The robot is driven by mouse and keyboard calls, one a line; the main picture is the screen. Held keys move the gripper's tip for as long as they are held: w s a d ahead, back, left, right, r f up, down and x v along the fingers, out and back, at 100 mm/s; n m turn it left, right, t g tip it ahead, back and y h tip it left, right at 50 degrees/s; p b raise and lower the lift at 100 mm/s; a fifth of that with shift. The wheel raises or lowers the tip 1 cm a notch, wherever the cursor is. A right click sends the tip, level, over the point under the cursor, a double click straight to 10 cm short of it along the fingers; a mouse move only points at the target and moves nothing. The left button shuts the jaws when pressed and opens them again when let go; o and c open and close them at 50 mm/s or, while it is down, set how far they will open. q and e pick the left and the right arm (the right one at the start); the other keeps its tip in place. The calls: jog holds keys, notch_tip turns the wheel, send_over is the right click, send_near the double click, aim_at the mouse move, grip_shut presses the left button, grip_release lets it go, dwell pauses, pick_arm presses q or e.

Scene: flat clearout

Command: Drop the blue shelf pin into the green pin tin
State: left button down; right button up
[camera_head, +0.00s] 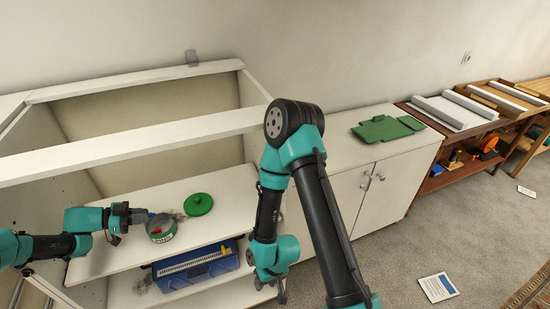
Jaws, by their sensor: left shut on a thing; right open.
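The green pin tin (161,237) stands open on the white shelf board, and something small and reddish shows inside it. My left gripper (146,214) comes in from the left at the tin's upper left rim. It is shut on the blue shelf pin (152,213), of which only a tiny bit shows; whether it is over the opening is hard to tell. The round green lid (198,204) lies on the shelf to the right of the tin. My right gripper (281,293) hangs low, in front of the cabinet, open and away from the tin.
A blue toolbox (197,268) sits on the level below the tin. A white rail (130,146) crosses above the shelf. A green folded item (382,129) lies on the right cabinet top. A booklet (438,287) lies on the carpet. Clear shelf surrounds the tin's front left.

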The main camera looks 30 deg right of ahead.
pick_arm(q)
jog(key=c, duration=1.1)
grip_release()
jog(key=s+r, duration=0.2)
jog(key=s, duration=0.6)
jog(key=s+d+r, duration=0.1)
jog(key=s+r, duration=0.2)
jog(key=s, duration=0.5)
